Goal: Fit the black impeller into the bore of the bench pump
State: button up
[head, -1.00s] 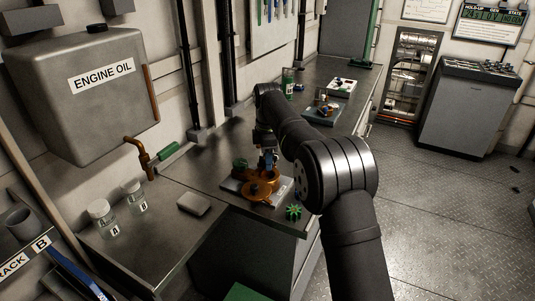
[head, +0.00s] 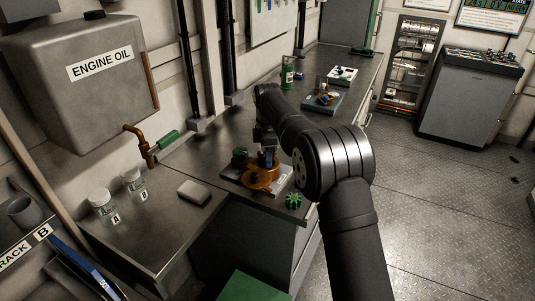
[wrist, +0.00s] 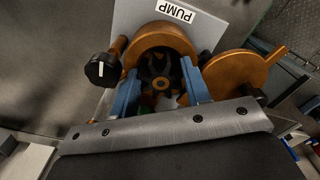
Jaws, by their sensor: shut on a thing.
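The bench pump is an orange housing on a grey plate (wrist: 215,25) marked PUMP. Its orange rim (wrist: 160,38) curves round the bore in the wrist view. The black impeller (wrist: 154,66) shows between my blue jaws, lined up with the bore. I cannot tell how deep it sits. My gripper (wrist: 160,90) is shut on the impeller, with its jaws at the near side of the housing. In the head view my gripper (head: 267,158) is down at the pump (head: 262,178), and the impeller is hidden there.
A round orange cover (wrist: 242,70) stands out to the right of the bore. A black knob (wrist: 102,70) with a white mark is at the left. A green toothed wheel (head: 294,200) lies near the bench edge. A grey block (head: 194,190) lies left of the pump.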

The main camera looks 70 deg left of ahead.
jog(key=o, duration=1.1)
jog(key=shift+c, duration=0.2)
jog(key=shift+r, duration=0.1)
jog(key=shift+r, duration=3.4)
jog(key=shift+f, duration=3.4)
